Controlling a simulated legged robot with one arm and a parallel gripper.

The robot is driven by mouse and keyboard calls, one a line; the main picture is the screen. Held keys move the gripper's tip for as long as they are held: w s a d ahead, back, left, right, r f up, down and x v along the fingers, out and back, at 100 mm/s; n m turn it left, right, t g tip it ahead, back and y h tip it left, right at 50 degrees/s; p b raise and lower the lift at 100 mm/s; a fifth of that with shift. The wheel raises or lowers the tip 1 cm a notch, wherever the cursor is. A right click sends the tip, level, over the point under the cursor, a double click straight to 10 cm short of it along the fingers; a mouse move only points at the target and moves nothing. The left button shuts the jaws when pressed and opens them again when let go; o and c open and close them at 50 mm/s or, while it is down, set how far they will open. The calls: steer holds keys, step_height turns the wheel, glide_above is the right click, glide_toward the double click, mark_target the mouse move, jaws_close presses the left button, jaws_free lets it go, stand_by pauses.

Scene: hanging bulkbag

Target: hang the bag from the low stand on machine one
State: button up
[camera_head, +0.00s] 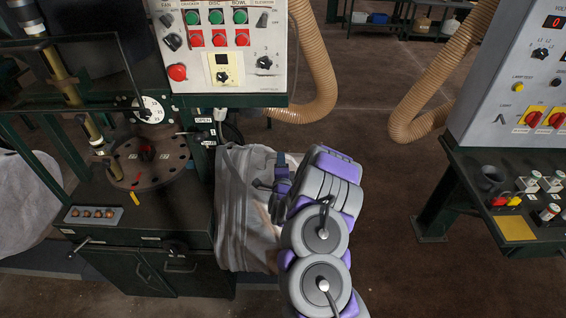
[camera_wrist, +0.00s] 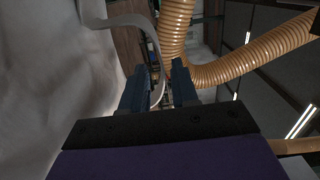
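A pale grey fabric bag (camera_head: 240,215) hangs against the right side of the machine with the control panel (camera_head: 230,45). My gripper (camera_head: 276,182) is at the bag's upper right side. In the wrist view, the bag (camera_wrist: 40,80) fills the left. A pale strap (camera_wrist: 150,35) curves down from the upper left towards the gap between my two fingers (camera_wrist: 159,88). The fingers stand apart, and I see no grip on the strap. My arm hides part of the bag's right side. I cannot tell which hook or loop holds the bag.
Another pale bag (camera_head: 25,205) shows at the left edge. A ribbed tan hose (camera_head: 318,75) drops behind the panel, and another (camera_head: 430,105) leads to a second machine (camera_head: 520,75) on the right. The floor (camera_head: 385,190) between the machines is clear.

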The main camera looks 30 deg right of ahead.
steer(key=shift+o, duration=0.6)
steer(key=shift+s+d+r, duration=0.1)
steer(key=shift+s+d, duration=0.1)
steer(key=shift+d, duration=0.45)
steer(key=shift+s+d, duration=0.1)
steer(key=shift+s, duration=0.05)
steer(key=shift+s+f, duration=0.2)
steer(key=shift+s, duration=0.15)
steer(key=v, duration=0.2)
steer(key=p+v, duration=0.1)
steer(key=v, duration=0.2)
steer(key=a+p+v, duration=0.1)
steer(key=v, duration=0.1)
steer(key=shift+a+r, duration=0.15)
steer(key=shift+a, duration=0.05)
steer(key=shift+s+a+f+p, duration=0.15)
steer(key=shift+s+p, duration=0.3)
steer(key=shift+s+a+f+p, duration=0.1)
steer(key=shift+s+a+p, duration=0.1)
steer(key=shift+s+p, duration=0.25)
steer(key=shift+s+a+r+p, duration=0.25)
steer(key=shift+s+a+p, duration=0.05)
steer(key=shift+s+p, duration=0.25)
steer(key=shift+s+a+p, duration=0.5)
steer(key=shift+s+p, duration=0.05)
steer(key=shift+p, duration=0.1)
steer(key=shift+p+v, duration=1.5)
steer(key=shift+v, duration=0.65)
